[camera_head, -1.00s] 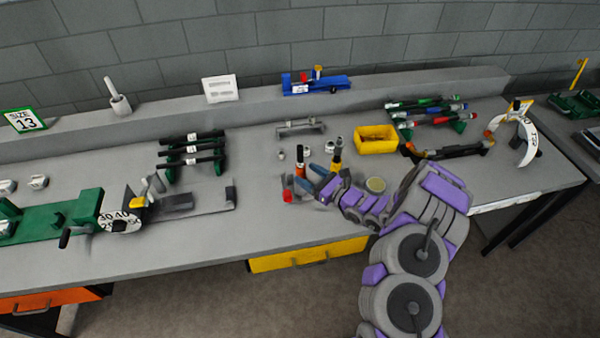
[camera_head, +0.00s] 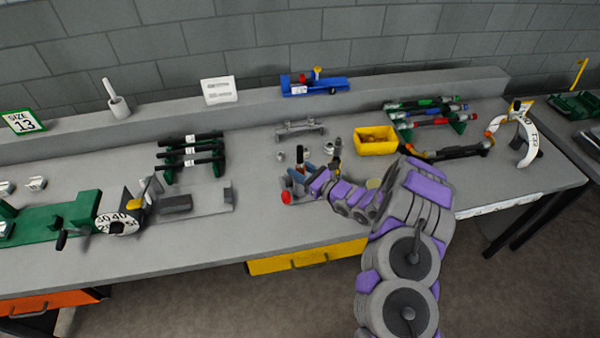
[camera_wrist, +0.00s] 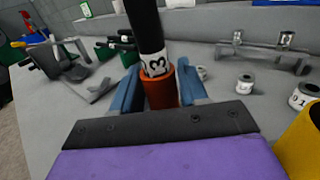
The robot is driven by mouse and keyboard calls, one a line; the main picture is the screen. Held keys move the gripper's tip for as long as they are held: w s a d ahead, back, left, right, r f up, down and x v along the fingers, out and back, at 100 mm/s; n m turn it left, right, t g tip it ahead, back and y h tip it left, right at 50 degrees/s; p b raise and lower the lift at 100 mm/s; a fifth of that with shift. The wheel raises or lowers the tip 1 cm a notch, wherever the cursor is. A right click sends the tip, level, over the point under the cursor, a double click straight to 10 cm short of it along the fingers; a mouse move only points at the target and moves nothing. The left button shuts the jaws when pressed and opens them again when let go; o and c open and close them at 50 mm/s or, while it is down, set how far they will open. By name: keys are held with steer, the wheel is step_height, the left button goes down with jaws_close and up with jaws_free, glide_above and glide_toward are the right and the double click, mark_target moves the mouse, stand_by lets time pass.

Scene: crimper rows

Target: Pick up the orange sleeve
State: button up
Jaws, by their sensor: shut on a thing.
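The orange sleeve (camera_wrist: 161,90) stands upright between the two blue fingers of my gripper (camera_wrist: 159,92) in the wrist view. The fingers are shut on it from both sides. A black cylinder (camera_wrist: 146,28) with a white label reading 3 rises out of the sleeve's top. In the head view my gripper (camera_head: 303,178) is over the middle of the bench. It hides most of the sleeve there; the black top (camera_head: 300,154) shows above it. I cannot tell whether the sleeve's lower end touches anything.
A red knob (camera_head: 286,197) is close beside my gripper. Small grey metal fittings (camera_head: 328,149) and a grey stand (camera_head: 300,128) are behind it. A yellow bin (camera_head: 376,148) is to the right. A rack of black rods (camera_head: 191,151) is to the left.

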mark_target(299, 146)
steer(key=shift+c, duration=1.1)
steer(key=shift+r+p, duration=1)
steer(key=shift+r, duration=4.15)
step_height(299, 146, up, 7)
steer(key=p, duration=0.2)
steer(key=shift+p, duration=0.35)
